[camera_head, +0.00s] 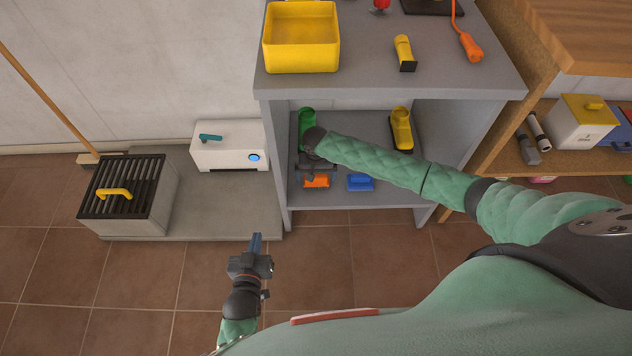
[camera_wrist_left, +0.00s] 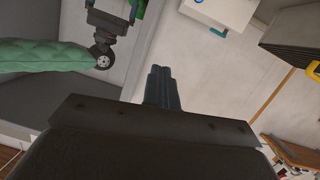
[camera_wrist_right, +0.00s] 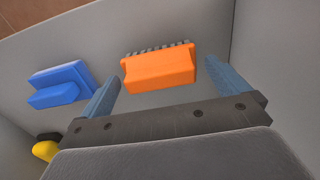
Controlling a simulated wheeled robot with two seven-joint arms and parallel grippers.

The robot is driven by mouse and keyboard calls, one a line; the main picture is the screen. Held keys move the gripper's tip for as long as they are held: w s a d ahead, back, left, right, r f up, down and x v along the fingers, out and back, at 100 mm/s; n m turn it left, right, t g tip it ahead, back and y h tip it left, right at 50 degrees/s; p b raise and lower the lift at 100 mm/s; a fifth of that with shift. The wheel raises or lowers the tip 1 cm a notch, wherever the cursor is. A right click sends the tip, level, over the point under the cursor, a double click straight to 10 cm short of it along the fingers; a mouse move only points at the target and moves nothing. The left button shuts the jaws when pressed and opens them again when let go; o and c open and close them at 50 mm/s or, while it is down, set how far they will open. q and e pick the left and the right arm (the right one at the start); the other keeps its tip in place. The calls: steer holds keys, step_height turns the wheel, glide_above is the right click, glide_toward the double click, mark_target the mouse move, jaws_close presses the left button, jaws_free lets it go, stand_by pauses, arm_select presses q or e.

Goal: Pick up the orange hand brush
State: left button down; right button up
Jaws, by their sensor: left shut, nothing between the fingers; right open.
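The orange hand brush (camera_head: 316,181) lies on the lower shelf of the grey cabinet, near its front left. In the right wrist view the orange brush (camera_wrist_right: 158,68) lies ahead of and between the two spread fingers of my right gripper (camera_wrist_right: 158,90), with grey bristles along its far edge. My right gripper (camera_head: 318,166) is open and empty, reaching into the shelf just behind the brush; no contact shows. My left gripper (camera_head: 256,243) is shut and empty, out over the tiled floor in front of the cabinet. Its shut fingers show in the left wrist view (camera_wrist_left: 161,86).
A blue brush (camera_head: 360,182) lies right of the orange one. A green boot-like item (camera_head: 307,118) and a yellow one (camera_head: 401,130) stand further back on the shelf. The cabinet's top (camera_head: 370,65) is above my right forearm. Floor tiles (camera_head: 150,290) at front left are clear.

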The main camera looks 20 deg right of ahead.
arm_select(q)
steer(key=shift+t, duration=0.7)
steer(key=shift+w+r, duration=0.25)
steer(key=shift+r, duration=0.4)
steer(key=shift+w+r, duration=0.2)
steer(key=shift+r, duration=0.45)
steer(key=shift+w+r, duration=0.25)
steer(key=shift+r, duration=0.4)
arm_select(e)
steer(key=shift+f, duration=0.85)
steer(key=c, duration=0.8)
steer(key=shift+c, duration=0.2)
steer(key=shift+r, duration=0.15)
